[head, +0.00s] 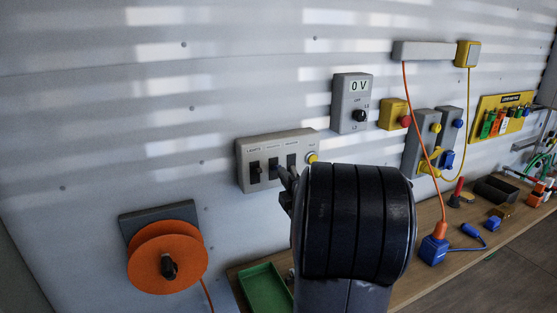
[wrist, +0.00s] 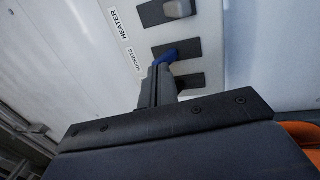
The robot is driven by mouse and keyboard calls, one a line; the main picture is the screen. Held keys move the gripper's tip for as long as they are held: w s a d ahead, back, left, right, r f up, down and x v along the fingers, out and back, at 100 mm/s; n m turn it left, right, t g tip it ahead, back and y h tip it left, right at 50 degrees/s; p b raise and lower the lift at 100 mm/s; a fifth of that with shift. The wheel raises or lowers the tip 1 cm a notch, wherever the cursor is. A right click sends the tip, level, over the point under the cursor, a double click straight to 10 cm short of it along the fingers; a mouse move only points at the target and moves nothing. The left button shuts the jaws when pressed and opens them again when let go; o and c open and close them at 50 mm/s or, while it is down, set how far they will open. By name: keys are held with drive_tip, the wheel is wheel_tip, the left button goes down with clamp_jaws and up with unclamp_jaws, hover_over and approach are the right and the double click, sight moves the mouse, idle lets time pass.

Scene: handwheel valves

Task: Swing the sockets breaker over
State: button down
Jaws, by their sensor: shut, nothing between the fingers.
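The breaker panel (head: 243,160) is a grey box on the wall with a row of black switches labelled lights, sockets and heater. The sockets breaker (head: 273,167) is the middle one. In the wrist view its dark plate (wrist: 190,46) sits beside the sockets label, between the heater breaker (wrist: 155,13) and another dark switch. My gripper (head: 284,172) is shut and empty, its fingertips at the sockets breaker.
A yellow button (head: 311,157) is at the panel's right end. An orange reel (head: 150,262) hangs lower left. A dial box reading 0 V (head: 351,103) is at upper right.

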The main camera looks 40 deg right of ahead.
drive_tip(key=shift+f, duration=0.1)
drive_tip(key=f+b, duration=0.2)
drive_tip(key=s+f+b, duration=0.1)
drive_tip(key=b, duration=0.2)
drive_tip(key=shift+s+a+f, duration=0.1)
drive_tip(key=shift+a+f, duration=0.05)
drive_tip(key=shift+f, duration=0.25)
drive_tip(key=shift+s, duration=0.1)
drive_tip(key=b+v, duration=0.3)
drive_tip(key=v, duration=0.7)
drive_tip(key=shift+s, duration=0.3)
drive_tip(key=shift+w+a, duration=0.1)
drive_tip(key=shift+a, duration=0.05)
drive_tip(key=r+p+x, duration=0.1)
drive_tip(key=p+x, duration=0.4)
drive_tip(key=x, duration=0.6)
drive_tip(key=shift+w+r, duration=0.15)
drive_tip(key=shift+r, duration=0.25)
